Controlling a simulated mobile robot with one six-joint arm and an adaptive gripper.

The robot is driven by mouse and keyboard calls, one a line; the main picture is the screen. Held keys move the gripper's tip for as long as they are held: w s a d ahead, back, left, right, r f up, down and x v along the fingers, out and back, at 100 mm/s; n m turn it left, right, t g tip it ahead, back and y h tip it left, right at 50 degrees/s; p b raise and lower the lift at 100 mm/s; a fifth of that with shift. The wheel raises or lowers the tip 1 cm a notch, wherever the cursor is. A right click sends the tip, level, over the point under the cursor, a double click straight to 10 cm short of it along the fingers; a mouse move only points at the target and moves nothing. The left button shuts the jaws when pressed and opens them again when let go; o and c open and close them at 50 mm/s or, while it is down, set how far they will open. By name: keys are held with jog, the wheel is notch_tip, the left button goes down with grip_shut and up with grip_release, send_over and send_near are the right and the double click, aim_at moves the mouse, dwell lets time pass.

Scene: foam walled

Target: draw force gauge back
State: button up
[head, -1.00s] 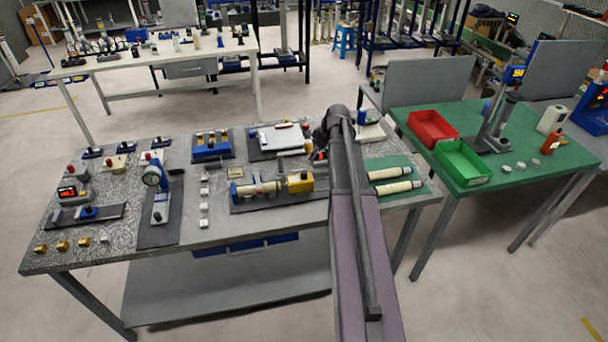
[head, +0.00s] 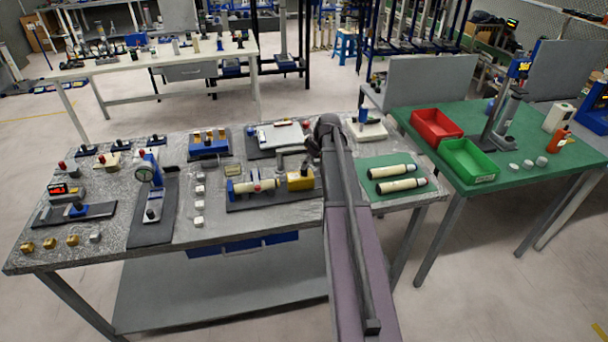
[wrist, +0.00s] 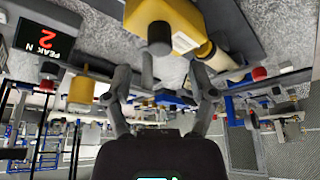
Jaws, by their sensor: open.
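The force gauge rig (head: 275,203) is a dark base on the grey table. It carries a cream cylinder (head: 258,185) and a yellow block (head: 300,181) with a dark knob (head: 306,167). In the wrist view, the yellow block (wrist: 175,15) and its knob (wrist: 158,38) appear upside down, with a black display (wrist: 45,38) reading "PEAK N" and 2 at the upper left. My gripper (wrist: 172,78) is open, its fingers close below the knob in that picture and holding nothing. My arm partly hides the rig's right side in the head view.
A dial gauge stand (head: 150,175) and small blocks stand to the left. A white-topped fixture (head: 285,135) is behind the rig. Two cream cylinders lie on a green mat (head: 388,163) to the right. Red (head: 435,124) and green (head: 468,160) bins sit on the green table.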

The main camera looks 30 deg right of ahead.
aim_at(297, 178)
jog(key=shift+b+x, duration=2.1)
jog(key=shift+x, duration=0.5)
